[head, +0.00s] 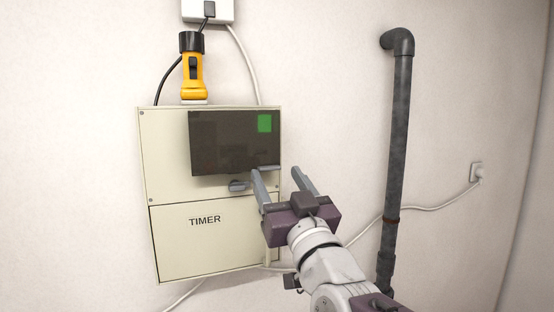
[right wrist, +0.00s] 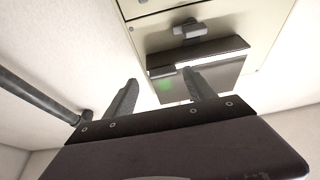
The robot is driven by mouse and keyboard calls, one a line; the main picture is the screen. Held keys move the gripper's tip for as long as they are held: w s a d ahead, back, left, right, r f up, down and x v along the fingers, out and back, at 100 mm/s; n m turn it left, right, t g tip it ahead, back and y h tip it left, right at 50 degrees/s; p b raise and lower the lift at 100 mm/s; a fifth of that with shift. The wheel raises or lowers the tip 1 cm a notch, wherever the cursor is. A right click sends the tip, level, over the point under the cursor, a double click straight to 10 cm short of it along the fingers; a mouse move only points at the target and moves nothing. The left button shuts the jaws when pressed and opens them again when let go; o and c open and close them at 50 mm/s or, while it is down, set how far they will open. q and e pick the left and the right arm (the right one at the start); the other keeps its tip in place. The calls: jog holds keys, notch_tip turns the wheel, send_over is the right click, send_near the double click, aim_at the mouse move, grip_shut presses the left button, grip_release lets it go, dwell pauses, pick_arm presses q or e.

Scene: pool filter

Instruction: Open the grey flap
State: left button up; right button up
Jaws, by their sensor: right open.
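The grey flap (head: 225,142) is a dark, see-through cover on the upper half of a cream box labelled TIMER, with a green patch showing through it. It appears closed, hanging over the upper panel. My right gripper (head: 277,172) is open and empty at the flap's lower right corner, one finger overlapping that corner and the other to the right of it. In the right wrist view, the flap (right wrist: 225,72) lies beyond the open fingers (right wrist: 160,80); whether they touch it I cannot tell. My left gripper is not in view.
A grey knob (head: 238,185) sits just below the flap. A yellow torch (head: 193,78) stands on top of the cream box (head: 165,180). A dark vertical pipe (head: 398,150) runs down the wall to the right. White cables hang nearby.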

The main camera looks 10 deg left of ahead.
jog(key=shift+w+a+r, duration=0.35)
jog(key=shift+w+a, duration=0.05)
jog(key=shift+a, duration=0.05)
jog(key=shift+w+a, duration=0.1)
jog(key=shift+a, duration=0.35)
jog(key=shift+d+f, duration=0.1)
jog(key=shift+d, duration=0.1)
jog(key=shift+c, duration=0.6)
jog(key=shift+d, duration=0.15)
jog(key=c, duration=0.6)
grip_shut()
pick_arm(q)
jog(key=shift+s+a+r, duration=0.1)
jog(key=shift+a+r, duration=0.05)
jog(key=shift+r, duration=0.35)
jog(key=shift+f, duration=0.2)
pick_arm(e)
jog(key=shift+s+d+r, duration=0.1)
jog(key=shift+s+r, duration=0.1)
jog(key=shift+r, duration=0.3)
